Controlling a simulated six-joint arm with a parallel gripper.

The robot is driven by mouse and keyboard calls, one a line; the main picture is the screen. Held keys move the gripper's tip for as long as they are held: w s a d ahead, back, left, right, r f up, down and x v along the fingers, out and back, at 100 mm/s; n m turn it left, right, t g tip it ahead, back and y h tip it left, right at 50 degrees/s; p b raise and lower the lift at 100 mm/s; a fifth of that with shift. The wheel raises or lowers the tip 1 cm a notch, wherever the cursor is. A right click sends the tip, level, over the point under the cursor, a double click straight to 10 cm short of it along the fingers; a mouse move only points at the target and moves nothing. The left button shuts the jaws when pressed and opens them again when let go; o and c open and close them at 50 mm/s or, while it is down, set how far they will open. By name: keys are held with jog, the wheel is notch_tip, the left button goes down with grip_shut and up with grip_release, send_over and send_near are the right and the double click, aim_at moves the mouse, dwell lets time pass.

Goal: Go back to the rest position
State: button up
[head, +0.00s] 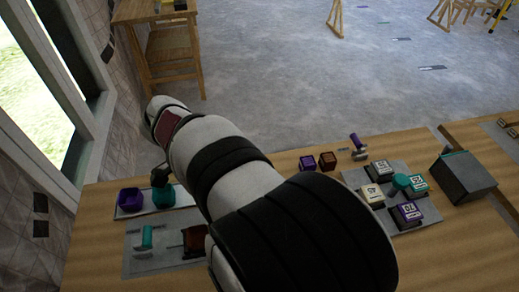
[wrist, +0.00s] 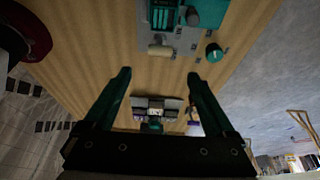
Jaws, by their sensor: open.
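My gripper (wrist: 160,77) shows in the wrist view as two dark teal fingers spread apart, with nothing between them. It is above the wooden table (wrist: 85,45), which fills much of that view. In the head view my white and black arm reaches from the bottom middle towards the upper left, and the fingers cannot be made out clearly there.
In the head view, a grey panel (head: 135,265) with a teal handle (head: 147,237) and a purple bowl (head: 131,199) are at left. At right are a grey plate (head: 355,180) with several labelled blocks, two small cubes and a dark box (head: 463,178). A window wall borders the left.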

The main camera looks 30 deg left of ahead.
jog(key=w+d+r+g, duration=0.2)
jog(key=w+d+r, duration=0.1)
jog(key=d, duration=0.8)
jog(key=s+d+r+n+g+y, duration=0.1)
jog(key=s+d, duration=0.2)
jog(key=d, duration=0.4)
jog(key=s+d+r+n+y, duration=0.1)
jog(key=s+d, duration=0.1)
jog(key=d, duration=0.5)
jog(key=s+d+f+n+y, duration=0.1)
jog(key=s+d+f+y, duration=0.1)
jog(key=s+d, duration=0.2)
jog(key=s, duration=0.3)
jog(key=shift+s+d+f+y, duration=0.15)
jog(key=shift+s+f+y, duration=0.05)
jog(key=shift+s+y, duration=0.1)
